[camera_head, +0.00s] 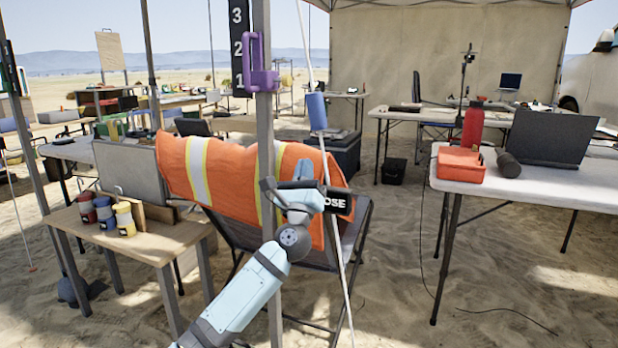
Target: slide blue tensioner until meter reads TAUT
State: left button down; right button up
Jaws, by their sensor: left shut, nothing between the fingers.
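The blue tensioner (316,111) is a cylinder on a thin, slanted white line, high beside the grey pole. The meter (338,203) is a small dark box lower on the line. Its white letters show "OSE"; the left part of its face is hidden behind my wrist. My left gripper (299,185) is dark, in front of the orange vest, just right of the pole and left of the line. It is shut and empty, well below the tensioner and apart from it. My right gripper is not in view.
A purple handle (259,62) is fixed on the grey pole (265,130). An orange vest (225,170) hangs over a chair behind the line. A wooden table (150,243) with several paint jars stands left. A white table (545,187) with an orange box (460,165) stands right.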

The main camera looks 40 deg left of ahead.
aim_at(312, 130)
pick_arm(q)
jog(key=b+x, duration=0.1)
jog(key=x, duration=0.6)
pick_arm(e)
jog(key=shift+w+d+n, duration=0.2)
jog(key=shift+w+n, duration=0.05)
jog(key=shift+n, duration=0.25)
pick_arm(q)
jog(key=shift+d, duration=0.1)
jog(key=shift+r, duration=0.1)
jog(key=r+p, duration=0.2)
jog(key=shift+a+r+p, duration=0.2)
jog(key=shift+a+p, duration=0.05)
jog(key=shift+p, duration=0.15)
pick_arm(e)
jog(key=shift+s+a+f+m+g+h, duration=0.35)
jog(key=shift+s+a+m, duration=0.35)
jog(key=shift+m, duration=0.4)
